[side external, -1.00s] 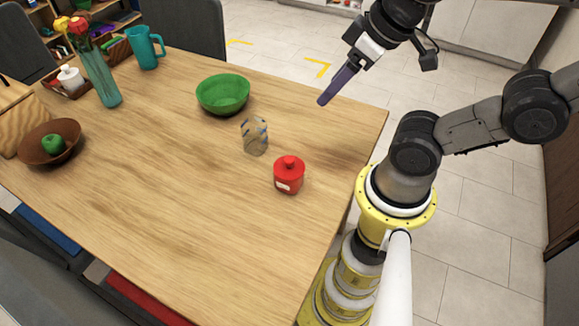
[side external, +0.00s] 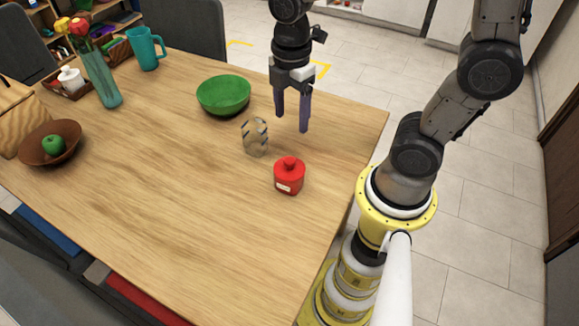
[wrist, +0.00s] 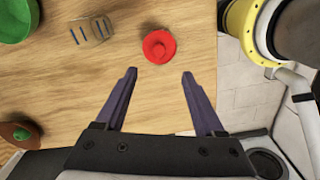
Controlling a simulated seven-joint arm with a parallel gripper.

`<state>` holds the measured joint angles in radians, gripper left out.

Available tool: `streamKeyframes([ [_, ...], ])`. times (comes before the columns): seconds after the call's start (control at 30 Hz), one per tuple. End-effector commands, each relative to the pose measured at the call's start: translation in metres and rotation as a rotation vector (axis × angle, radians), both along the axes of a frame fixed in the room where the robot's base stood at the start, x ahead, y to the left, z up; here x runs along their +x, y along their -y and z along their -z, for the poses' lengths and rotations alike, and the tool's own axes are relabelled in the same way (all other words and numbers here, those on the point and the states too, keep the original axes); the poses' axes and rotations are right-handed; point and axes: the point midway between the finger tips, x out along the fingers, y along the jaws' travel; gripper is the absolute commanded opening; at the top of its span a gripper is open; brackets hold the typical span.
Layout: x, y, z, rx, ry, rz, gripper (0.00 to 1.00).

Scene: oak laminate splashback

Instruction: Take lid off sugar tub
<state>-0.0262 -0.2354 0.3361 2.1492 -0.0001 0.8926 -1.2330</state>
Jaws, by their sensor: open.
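The sugar tub (side external: 289,181) is a small red pot with a pale label, standing upright on the table. Its red lid (side external: 289,165) with a round knob sits on top. In the wrist view the lid (wrist: 158,46) shows from above, ahead of the fingertips and between their lines. My gripper (side external: 292,124) has two purple fingers pointing down. It is open and empty, above the table and apart from the tub. In the wrist view my gripper (wrist: 158,75) shows both fingers spread with bare table between them.
A clear patterned glass (side external: 255,137) stands close beside the tub, with a green bowl (side external: 223,96) behind it. A brown bowl with a green apple (side external: 53,144), a teal jug (side external: 146,48) and a flower vase (side external: 102,82) stand at the left. The table's front middle is clear.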

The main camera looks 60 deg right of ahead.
Motion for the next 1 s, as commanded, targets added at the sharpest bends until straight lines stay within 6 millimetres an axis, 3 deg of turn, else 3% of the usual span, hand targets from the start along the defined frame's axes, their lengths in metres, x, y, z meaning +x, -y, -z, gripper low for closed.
streamKeyframes([
  [0.4,-0.001,0.000,0.070,0.000,-0.005,0.001,0.71],
  [0.63,-0.001,-0.001,0.085,0.000,-0.003,0.002,0.71],
  [1.0,0.001,-0.002,0.130,-0.001,-0.001,0.002,0.71],
])
